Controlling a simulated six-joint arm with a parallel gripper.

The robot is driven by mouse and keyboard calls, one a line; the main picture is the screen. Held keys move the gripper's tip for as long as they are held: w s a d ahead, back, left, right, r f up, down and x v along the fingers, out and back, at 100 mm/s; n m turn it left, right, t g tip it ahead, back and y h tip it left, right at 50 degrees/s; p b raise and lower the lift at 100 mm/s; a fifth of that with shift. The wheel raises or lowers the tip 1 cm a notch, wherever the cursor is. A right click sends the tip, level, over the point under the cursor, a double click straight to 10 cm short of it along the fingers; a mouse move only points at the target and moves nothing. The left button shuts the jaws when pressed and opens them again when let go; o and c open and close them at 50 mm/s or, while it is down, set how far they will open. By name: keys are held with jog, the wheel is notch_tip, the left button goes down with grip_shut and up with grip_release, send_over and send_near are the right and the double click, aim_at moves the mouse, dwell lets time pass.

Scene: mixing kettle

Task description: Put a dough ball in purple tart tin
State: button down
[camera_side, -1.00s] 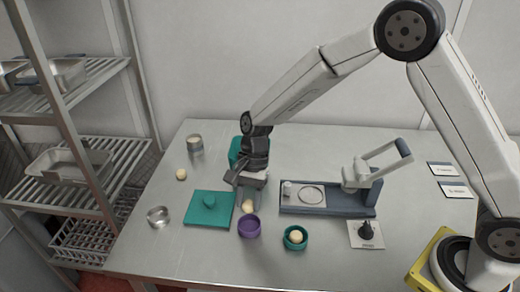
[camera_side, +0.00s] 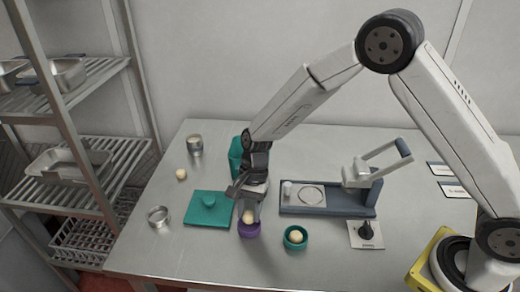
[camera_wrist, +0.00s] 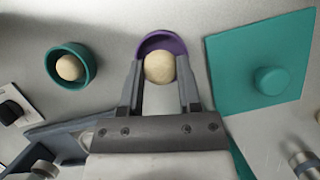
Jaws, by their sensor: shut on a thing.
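My gripper (camera_wrist: 159,82) is shut on a pale dough ball (camera_wrist: 159,68), which sits between the fingertips. The purple tart tin (camera_wrist: 161,42) is right at the fingertips in the wrist view, partly hidden by the ball and fingers. In the side view the ball (camera_side: 248,217) shows at the mouth of the purple tin (camera_side: 249,231), below my gripper (camera_side: 247,212). I cannot tell whether the ball touches the tin's bottom.
A teal tin (camera_side: 295,238) with another dough ball stands to the right. A teal board with a knob (camera_side: 209,209) lies left. A press (camera_side: 328,198) stands right, behind. A steel ring (camera_side: 158,217), a loose dough ball (camera_side: 181,174) and a metal cup (camera_side: 195,145) are farther left.

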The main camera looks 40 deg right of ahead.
jog(key=shift+f, duration=0.4)
dwell(0.7)
dwell(0.5)
grip_release()
jog(key=shift+r, duration=0.1)
dwell(0.3)
jog(key=shift+r, duration=3.4)
